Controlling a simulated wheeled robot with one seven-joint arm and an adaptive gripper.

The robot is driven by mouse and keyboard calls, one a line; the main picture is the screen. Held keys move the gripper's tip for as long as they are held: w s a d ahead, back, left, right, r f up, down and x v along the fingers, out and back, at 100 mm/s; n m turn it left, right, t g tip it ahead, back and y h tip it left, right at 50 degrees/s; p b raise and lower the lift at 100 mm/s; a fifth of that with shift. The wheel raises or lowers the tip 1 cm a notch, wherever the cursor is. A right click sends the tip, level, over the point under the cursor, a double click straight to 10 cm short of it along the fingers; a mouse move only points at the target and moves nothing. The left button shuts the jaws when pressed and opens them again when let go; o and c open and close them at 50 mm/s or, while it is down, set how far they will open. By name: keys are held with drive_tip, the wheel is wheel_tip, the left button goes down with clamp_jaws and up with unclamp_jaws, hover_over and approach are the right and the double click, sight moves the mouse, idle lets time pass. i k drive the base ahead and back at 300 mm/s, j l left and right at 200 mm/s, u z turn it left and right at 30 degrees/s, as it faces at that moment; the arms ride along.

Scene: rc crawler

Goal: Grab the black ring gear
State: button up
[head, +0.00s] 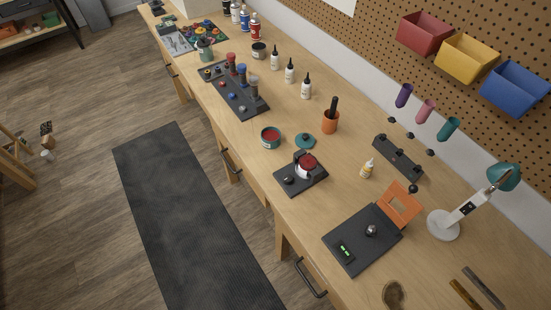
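I cannot clearly pick out a black ring gear at this size. A black square base (318,186) at mid-bench carries a white round part with a red top (306,166) and small dark parts too small to name. A dark, roundish item (393,293) lies at the bottom edge of the view; I cannot tell what it is. A small black round piece (414,188) lies by the orange frame. My gripper is not in view.
The long wooden bench (235,155) also holds a black plate with a silver knob (352,253), an orange frame (400,203), a lamp (444,223), a red-topped tin (270,137), a dark rack (398,157) and several bottles. A dark mat (190,220) covers open floor.

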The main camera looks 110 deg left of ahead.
sight(308, 163)
drive_tip(key=u, duration=0.95)
drive_tip(key=l+u, duration=0.1)
drive_tip(key=u, duration=1.85)
drive_tip(key=k+u, duration=0.1)
drive_tip(key=u, duration=0.4)
drive_tip(key=i+j+u, duration=0.1)
drive_tip(key=i, duration=0.25)
drive_tip(key=i+j+u, duration=0.15)
drive_tip(key=i+j, duration=0.15)
drive_tip(key=i, duration=0.1)
